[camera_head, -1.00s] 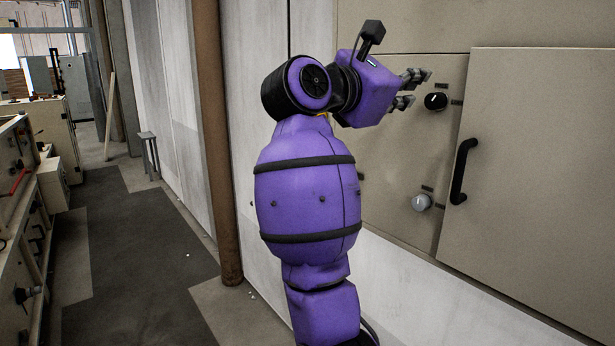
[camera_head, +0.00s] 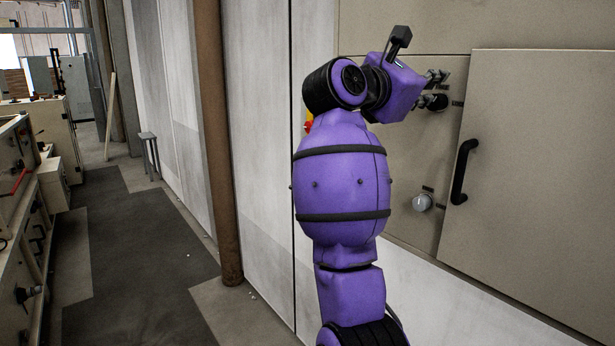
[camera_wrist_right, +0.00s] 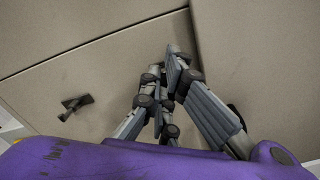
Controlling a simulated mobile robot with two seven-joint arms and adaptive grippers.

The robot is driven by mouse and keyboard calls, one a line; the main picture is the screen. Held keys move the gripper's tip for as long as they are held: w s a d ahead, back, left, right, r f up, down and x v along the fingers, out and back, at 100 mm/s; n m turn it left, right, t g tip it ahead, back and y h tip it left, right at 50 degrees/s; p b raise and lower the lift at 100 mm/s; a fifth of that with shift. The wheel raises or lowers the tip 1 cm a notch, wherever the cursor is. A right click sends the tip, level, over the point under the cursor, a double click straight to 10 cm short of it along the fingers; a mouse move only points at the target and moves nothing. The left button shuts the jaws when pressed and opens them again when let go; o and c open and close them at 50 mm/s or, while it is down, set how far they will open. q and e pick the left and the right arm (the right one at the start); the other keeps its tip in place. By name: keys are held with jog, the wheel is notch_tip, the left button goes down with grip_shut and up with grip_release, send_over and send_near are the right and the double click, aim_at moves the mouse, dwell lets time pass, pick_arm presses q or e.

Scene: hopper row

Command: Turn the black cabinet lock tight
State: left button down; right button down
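The black cabinet lock appears to be the round black knob (camera_head: 441,104) on the beige panel, left of the door. The lower fingers of my right gripper (camera_head: 438,88) partly cover it in the head view. The right gripper is open, with its fingers spread one above the other at the upper side of the knob. I cannot tell whether they touch it. In the wrist view the grey fingers of this gripper (camera_wrist_right: 165,70) reach toward the panel, and the knob cannot be made out behind them. My left gripper is not in view.
A beige door (camera_head: 540,160) with a black handle (camera_head: 464,172) is right of the knob. A light grey knob (camera_head: 422,203) sits below. A black lever-like part (camera_wrist_right: 77,103) shows on the panel in the wrist view. A brown post (camera_head: 218,140) and a stool (camera_head: 149,152) stand left.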

jog(key=shift+d+f, duration=0.25)
jog(key=shift+f, duration=0.05)
dwell(0.5)
